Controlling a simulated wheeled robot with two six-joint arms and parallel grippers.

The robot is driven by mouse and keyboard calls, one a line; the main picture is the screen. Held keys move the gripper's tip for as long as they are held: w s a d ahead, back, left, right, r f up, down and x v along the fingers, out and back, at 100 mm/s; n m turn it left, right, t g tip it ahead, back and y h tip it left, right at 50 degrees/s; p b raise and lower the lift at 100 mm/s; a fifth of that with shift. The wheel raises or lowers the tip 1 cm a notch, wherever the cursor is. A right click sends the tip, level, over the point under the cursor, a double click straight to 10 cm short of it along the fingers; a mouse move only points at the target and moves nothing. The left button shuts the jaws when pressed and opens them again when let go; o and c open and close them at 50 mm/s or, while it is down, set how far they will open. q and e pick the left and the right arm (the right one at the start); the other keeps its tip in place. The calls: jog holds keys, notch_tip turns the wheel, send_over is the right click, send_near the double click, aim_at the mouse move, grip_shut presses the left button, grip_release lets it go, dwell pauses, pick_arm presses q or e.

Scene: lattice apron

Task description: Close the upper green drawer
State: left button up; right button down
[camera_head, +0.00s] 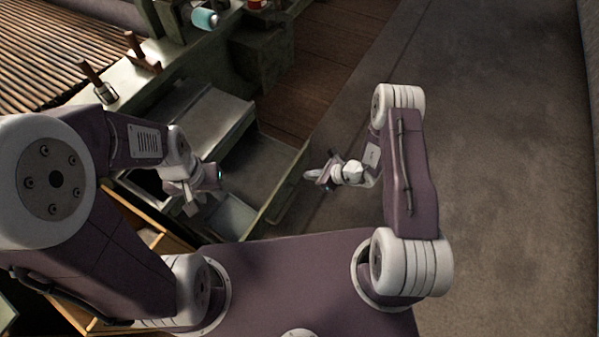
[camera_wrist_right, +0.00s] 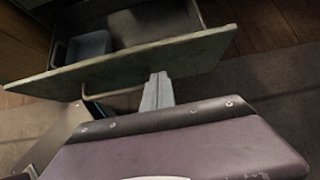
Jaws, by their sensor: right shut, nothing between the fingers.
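A green drawer stands pulled out, its long front panel (camera_head: 283,185) facing my right arm. In the right wrist view, the green front (camera_wrist_right: 140,62) and its bar handle (camera_wrist_right: 112,92) cross the picture. I cannot tell for sure whether it is the upper drawer. My right gripper (camera_head: 312,176) is outside the front; its shut fingers (camera_wrist_right: 157,88) point at the panel beside the handle's right end. Contact cannot be told. My left gripper (camera_head: 205,192) hangs over the left part of the open drawer area; its jaw opening is unclear.
A grey box (camera_wrist_right: 88,46) lies inside the drawer. A grey metal surface (camera_head: 208,118) is behind it. The green counter (camera_head: 165,70) holds wooden-handled tools and a teal roll (camera_head: 204,18). A wooden crate (camera_head: 150,235) is at lower left. The floor (camera_head: 500,150) at right is clear.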

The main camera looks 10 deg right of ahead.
aim_at(292, 171)
pick_arm(q)
jog(key=shift+f+b, duration=0.35)
jog(key=shift+f, duration=0.25)
pick_arm(e)
jog(key=w+a, duration=0.1)
jog(key=a, duration=0.1)
jog(key=w+a, duration=0.1)
jog(key=a, duration=0.1)
jog(key=shift+w+f, duration=0.4)
